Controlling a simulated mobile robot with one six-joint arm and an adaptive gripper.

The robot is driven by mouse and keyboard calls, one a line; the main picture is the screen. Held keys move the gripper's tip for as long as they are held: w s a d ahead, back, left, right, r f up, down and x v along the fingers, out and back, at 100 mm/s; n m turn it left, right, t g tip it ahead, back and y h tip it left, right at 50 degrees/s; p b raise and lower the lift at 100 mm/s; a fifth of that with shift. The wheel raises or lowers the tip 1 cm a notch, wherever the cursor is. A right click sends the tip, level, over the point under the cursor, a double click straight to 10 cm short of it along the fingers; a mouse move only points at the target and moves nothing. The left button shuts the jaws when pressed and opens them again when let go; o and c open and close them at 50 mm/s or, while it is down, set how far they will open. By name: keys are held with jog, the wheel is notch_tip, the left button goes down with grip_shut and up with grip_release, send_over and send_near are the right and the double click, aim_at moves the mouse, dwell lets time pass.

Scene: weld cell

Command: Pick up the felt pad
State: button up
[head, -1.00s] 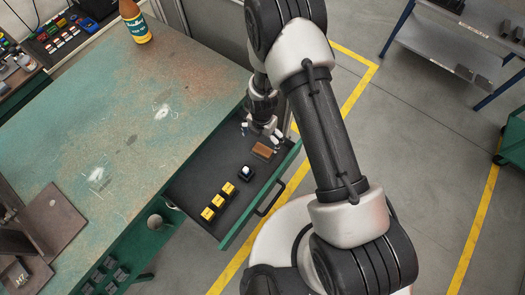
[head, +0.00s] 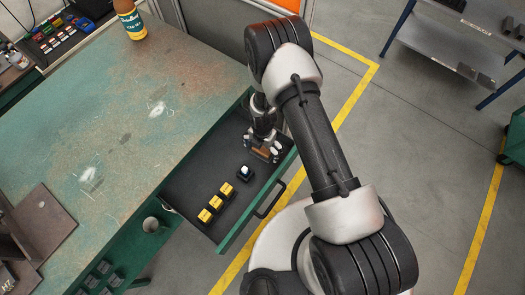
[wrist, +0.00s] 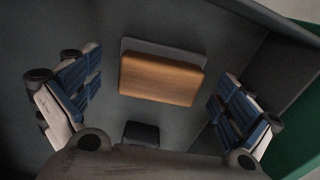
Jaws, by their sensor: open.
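The felt pad (wrist: 160,80) is a tan-brown block with a grey layer showing along its far edge. It lies in the open drawer, and its brown side also shows in the head view (head: 259,154). My gripper (head: 263,147) is over it, pointing down into the drawer. In the wrist view my gripper (wrist: 160,98) is open, one blue-padded finger left of the pad and one right, with a gap on both sides. Nothing is between the pads in contact. The gripper partly hides the pad in the head view.
The drawer (head: 184,196) also holds a small black block with a pale top (head: 245,172) and a row of yellow blocks (head: 215,202). The drawer wall (wrist: 262,62) is close to the right finger. The green workbench (head: 110,110) stands to the left.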

jog(key=shift+c, duration=0.5)
jog(key=shift+s, duration=0.1)
jog(key=c, duration=1.3)
